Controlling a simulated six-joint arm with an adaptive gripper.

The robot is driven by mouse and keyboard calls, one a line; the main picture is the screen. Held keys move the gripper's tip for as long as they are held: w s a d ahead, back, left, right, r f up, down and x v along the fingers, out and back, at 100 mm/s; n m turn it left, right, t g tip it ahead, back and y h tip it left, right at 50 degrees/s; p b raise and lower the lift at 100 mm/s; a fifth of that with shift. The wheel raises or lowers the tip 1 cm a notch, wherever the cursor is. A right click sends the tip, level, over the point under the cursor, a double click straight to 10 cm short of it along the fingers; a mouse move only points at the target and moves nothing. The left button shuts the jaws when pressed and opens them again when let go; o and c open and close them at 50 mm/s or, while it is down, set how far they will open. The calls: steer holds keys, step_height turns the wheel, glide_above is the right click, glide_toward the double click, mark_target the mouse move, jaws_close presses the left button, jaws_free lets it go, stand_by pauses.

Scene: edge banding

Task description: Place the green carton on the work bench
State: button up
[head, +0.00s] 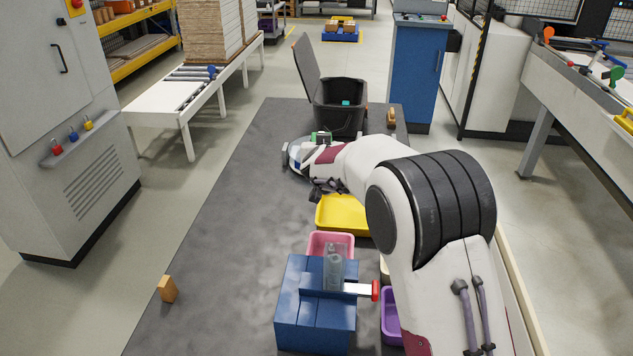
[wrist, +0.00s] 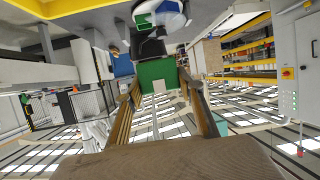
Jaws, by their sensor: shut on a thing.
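The green carton (wrist: 157,72) is between the two fingertips of my gripper (wrist: 160,90) in the wrist view, at the far end of the fingers. A small pale patch shows on its near face. In the head view a small green patch (head: 321,136) beyond my wrist seems to be the carton; my arm hides most of that area. My gripper is shut on it and points away toward the bin, level, above the dark grey work bench (head: 225,225). The gap between carton and bench cannot be judged.
A black open bin (head: 341,112) stands at the bench's far end. A white-and-blue rounded object (head: 293,156) is near my wrist. A yellow tray (head: 343,214), pink bin (head: 331,240), blue block fixture (head: 305,305) and purple bin (head: 391,320) lie nearer. The bench's left side is mostly clear, except an orange-brown block (head: 167,289).

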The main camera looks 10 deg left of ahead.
steer(key=s+a, duration=0.6)
steer(key=a, duration=0.3)
steer(key=m+h, duration=0.1)
steer(key=h, duration=0.1)
glide_above(228, 294)
step_height(228, 294, down, 10)
steer(key=shift+f, duration=0.95)
steer(key=shift+f, duration=3.15)
steer(key=shift+f, duration=1.85)
